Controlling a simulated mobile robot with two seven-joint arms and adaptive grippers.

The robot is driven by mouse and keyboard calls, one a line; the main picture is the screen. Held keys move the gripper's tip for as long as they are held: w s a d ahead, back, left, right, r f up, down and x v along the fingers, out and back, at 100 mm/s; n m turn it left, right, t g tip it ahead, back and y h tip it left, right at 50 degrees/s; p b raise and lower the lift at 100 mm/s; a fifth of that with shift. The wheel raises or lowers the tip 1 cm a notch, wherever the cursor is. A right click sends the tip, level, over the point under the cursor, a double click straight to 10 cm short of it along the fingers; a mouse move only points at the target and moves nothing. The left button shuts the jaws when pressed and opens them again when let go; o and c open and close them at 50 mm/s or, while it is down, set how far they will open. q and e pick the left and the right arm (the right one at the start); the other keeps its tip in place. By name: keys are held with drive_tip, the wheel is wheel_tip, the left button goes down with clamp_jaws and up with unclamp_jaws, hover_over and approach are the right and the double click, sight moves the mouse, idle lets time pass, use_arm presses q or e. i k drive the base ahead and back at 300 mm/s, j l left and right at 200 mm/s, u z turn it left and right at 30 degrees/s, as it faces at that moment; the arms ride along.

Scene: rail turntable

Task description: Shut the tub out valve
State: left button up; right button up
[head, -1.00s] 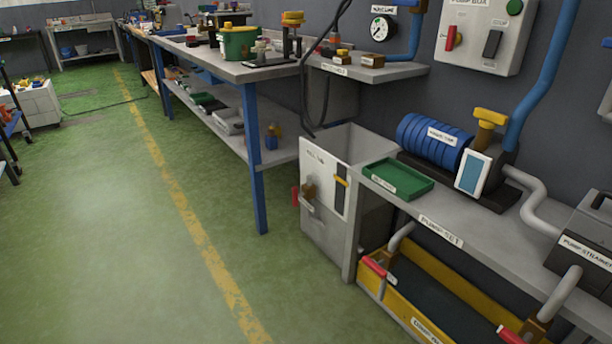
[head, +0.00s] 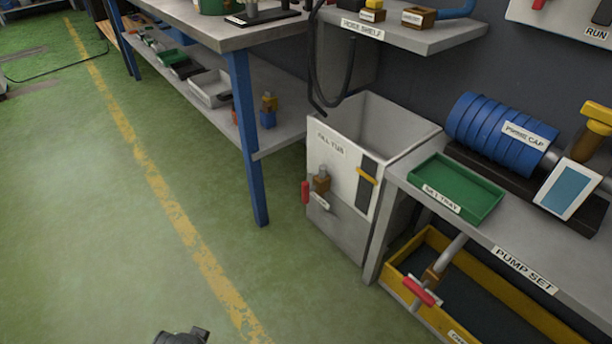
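The fill tub (head: 332,152) is a grey open-topped box on the floor, left of the pump bench. On its front is a brass valve (head: 322,182) with a red handle (head: 305,192), which hangs roughly upright to the left of the body. A small label below the valve is too small to read. A dark level strip with a yellow marker (head: 367,176) is beside it. A dark part of mine (head: 182,337) shows at the bottom edge, far below and left of the valve. No gripper fingers can be made out.
The pump bench (head: 480,250) stands right of the tub with a green tray (head: 460,188) on it. A yellow bin (head: 435,315) with another red-handled valve (head: 422,290) sits below. A workbench's blue leg (head: 247,140) is left of the tub. Green floor in front is clear.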

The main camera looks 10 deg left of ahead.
sight(306, 190)
drive_tip(key=i+j+z, duration=0.1)
drive_tip(key=j, duration=0.25)
drive_tip(key=i+j+z, duration=0.1)
drive_tip(key=j, duration=0.25)
drive_tip(key=i+j, duration=0.25)
drive_tip(key=j, duration=0.15)
drive_tip(key=i+j+z, duration=0.15)
drive_tip(key=j, duration=0.2)
drive_tip(key=i+j+z, duration=0.1)
drive_tip(key=j, duration=0.3)
drive_tip(key=i+j+z, duration=0.1)
drive_tip(key=j, duration=0.3)
drive_tip(key=j+z, duration=0.15)
drive_tip(key=j, duration=0.45)
drive_tip(key=k+j+z, duration=0.1)
drive_tip(key=j, duration=0.45)
